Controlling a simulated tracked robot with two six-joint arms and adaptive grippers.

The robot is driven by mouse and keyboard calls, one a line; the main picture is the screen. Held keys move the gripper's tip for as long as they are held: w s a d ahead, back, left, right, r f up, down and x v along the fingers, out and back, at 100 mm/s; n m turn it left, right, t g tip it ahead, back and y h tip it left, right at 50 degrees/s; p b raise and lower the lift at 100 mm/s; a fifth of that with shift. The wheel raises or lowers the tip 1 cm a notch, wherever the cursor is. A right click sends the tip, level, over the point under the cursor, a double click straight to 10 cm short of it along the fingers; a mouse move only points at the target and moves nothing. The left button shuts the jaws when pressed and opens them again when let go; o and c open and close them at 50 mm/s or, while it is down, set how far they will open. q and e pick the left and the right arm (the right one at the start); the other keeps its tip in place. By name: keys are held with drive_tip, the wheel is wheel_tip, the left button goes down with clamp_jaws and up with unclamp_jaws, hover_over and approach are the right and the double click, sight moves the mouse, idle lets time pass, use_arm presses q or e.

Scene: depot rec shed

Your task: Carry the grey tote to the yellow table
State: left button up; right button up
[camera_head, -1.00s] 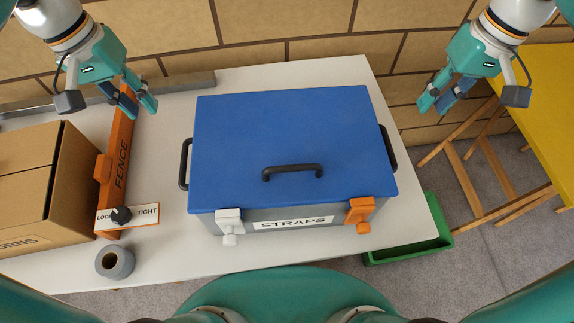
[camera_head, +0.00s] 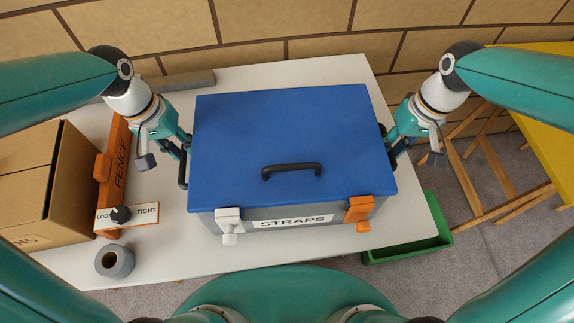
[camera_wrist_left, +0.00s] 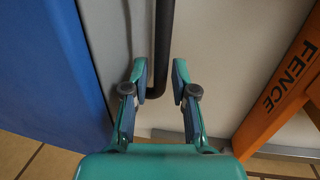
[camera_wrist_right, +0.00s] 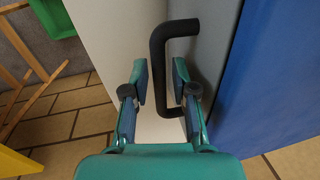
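The grey tote (camera_head: 339,217) stands on the white table, closed under a blue lid (camera_head: 290,130) with a black top handle. Its front has a STRAPS label, a white latch (camera_head: 229,222) at left and an orange latch (camera_head: 358,212) at right. My left gripper (camera_head: 184,152) is open at the tote's left side, with the black left handle (camera_wrist_left: 162,45) between its fingers. My right gripper (camera_head: 389,146) is open at the right side, with the black right handle (camera_wrist_right: 157,60) between its fingers. The yellow table (camera_head: 558,150) shows at the right edge.
On the white table (camera_head: 165,262) left of the tote are an orange FENCE piece (camera_head: 118,165) with a LOOSE/TIGHT dial, a cardboard box (camera_head: 75,190) and a grey roll (camera_head: 114,262). A green bin (camera_head: 410,249) sits on the floor at right. A brick wall is behind.

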use_arm(q)
drive_tip(key=shift+d+f, duration=0.1)
drive_tip(key=shift+f, duration=0.6)
use_arm(e)
drive_tip(key=shift+a+f, duration=0.1)
drive_tip(key=shift+f, duration=0.55)
use_arm(q)
drive_tip(key=shift+c, duration=0.2)
use_arm(e)
drive_tip(key=shift+c, duration=0.2)
use_arm(q)
clamp_jaws()
use_arm(e)
clamp_jaws()
use_arm(q)
drive_tip(key=shift+r, duration=0.1)
